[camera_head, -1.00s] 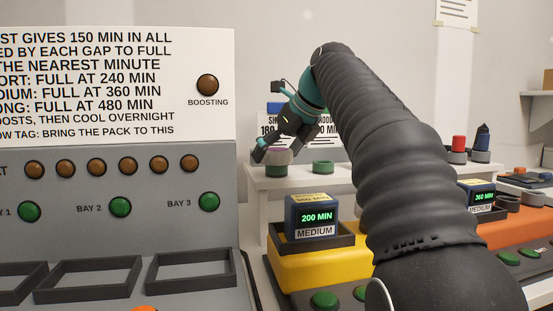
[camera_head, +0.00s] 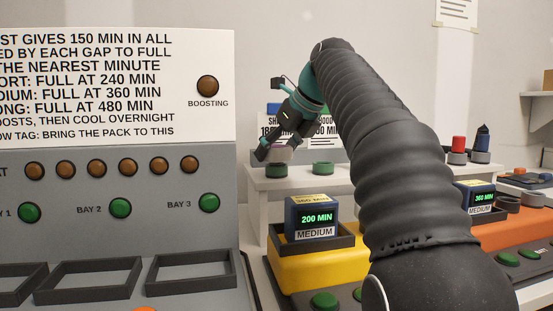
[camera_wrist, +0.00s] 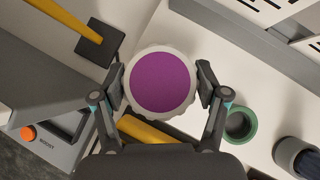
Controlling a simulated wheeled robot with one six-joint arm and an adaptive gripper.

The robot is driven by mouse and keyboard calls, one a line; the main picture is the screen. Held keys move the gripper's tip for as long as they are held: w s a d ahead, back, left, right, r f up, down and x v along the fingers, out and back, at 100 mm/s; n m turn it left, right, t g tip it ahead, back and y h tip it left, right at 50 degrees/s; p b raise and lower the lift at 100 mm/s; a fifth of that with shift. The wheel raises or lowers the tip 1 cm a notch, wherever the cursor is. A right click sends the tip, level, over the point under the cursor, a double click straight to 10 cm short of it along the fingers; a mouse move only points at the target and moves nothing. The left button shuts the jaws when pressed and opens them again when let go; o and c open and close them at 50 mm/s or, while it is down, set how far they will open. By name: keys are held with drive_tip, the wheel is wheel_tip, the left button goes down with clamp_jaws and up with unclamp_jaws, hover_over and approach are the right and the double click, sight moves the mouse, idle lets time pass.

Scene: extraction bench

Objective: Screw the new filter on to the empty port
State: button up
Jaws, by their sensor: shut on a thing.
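My gripper (camera_head: 276,153) is shut on a round piece with a purple top and a pale scalloped rim (camera_wrist: 160,82), its fingers on either side in the wrist view. I cannot tell from the frames if this is the new filter. In the head view, it sits just above a green ring (camera_head: 277,171) on the white shelf; whether they touch is unclear. A second green ring (camera_head: 322,168) stands to the right and looks empty; a green ring also shows in the wrist view (camera_wrist: 241,123). No labelled empty port is visible.
A grey panel with bays (camera_head: 120,207) stands at left. A yellow charger (camera_head: 300,262) holds a blue pack (camera_head: 312,220) reading 200 MIN. Red (camera_head: 458,145) and dark blue (camera_head: 482,138) pieces stand on the shelf at right. In the wrist view, a dark cylinder (camera_wrist: 296,157) is at lower right.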

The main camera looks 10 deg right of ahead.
sight(276, 146)
drive_tip(key=shift+r, duration=0.9)
drive_tip(key=shift+r, duration=0.7)
drive_tip(key=shift+r, duration=0.55)
